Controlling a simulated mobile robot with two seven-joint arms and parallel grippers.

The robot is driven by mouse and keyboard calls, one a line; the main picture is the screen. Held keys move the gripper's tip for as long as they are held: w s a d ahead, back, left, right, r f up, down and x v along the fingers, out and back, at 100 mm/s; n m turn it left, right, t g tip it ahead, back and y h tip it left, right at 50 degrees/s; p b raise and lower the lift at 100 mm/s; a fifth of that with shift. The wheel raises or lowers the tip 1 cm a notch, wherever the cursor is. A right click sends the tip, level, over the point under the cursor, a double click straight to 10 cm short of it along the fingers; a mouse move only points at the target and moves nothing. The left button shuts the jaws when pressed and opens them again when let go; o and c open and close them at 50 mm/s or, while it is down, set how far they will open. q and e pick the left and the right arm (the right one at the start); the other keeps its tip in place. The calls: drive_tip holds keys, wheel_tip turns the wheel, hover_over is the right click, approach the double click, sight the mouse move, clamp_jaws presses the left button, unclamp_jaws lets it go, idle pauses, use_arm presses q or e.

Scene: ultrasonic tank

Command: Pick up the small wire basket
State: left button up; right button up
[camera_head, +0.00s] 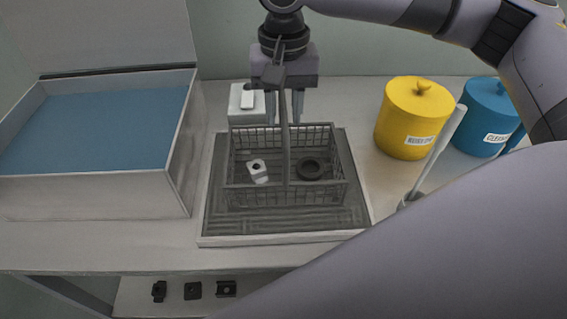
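The small wire basket (236,170) is dark mesh with a tall, thin handle (285,140) rising from it. It sits on a ribbed grey tray and holds a pale block with a hole (258,171) and a dark ring (311,169). My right gripper (284,120) points down over the basket's back edge. Its two fingers are apart, with nothing visibly clamped between them. The handle passes in front of the gripper's body and fingers in this view, and I cannot tell whether they touch. My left gripper is not in view.
An open tank (100,198) with blue liquid stands at left. The tray (215,222) lies under the basket. A white box (238,107) is behind it. Yellow (412,118) and blue (484,120) lidded canisters stand at right. Small dark parts (193,290) lie on a lower shelf.

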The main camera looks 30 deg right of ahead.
clamp_jaws()
drive_tip(key=shift+w, duration=0.1)
